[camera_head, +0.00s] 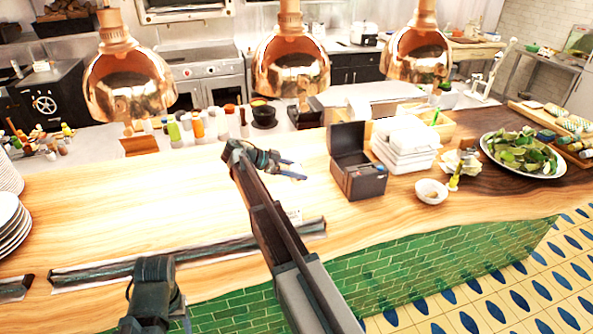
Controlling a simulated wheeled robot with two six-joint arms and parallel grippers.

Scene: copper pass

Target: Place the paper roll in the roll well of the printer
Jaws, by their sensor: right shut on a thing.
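The printer (362,182) is a dark box on the wooden counter, right of centre. Its lid (348,140) stands open, and the inside of its well is hard to make out. My right gripper (297,170) is to the left of the printer, apart from it, with its fingers pointing right. It is shut on a small white thing, which fits the paper roll; the roll blends into the bright counter and its outline is unclear. Part of my left arm shows at the bottom left, but its fingers are not visible.
Stacked white containers (405,150) stand right of the printer, with a small white bowl (431,191) in front of them. A salad plate (522,155) is further right. Copper lamps (290,65) hang above. The counter's left middle (130,200) is clear.

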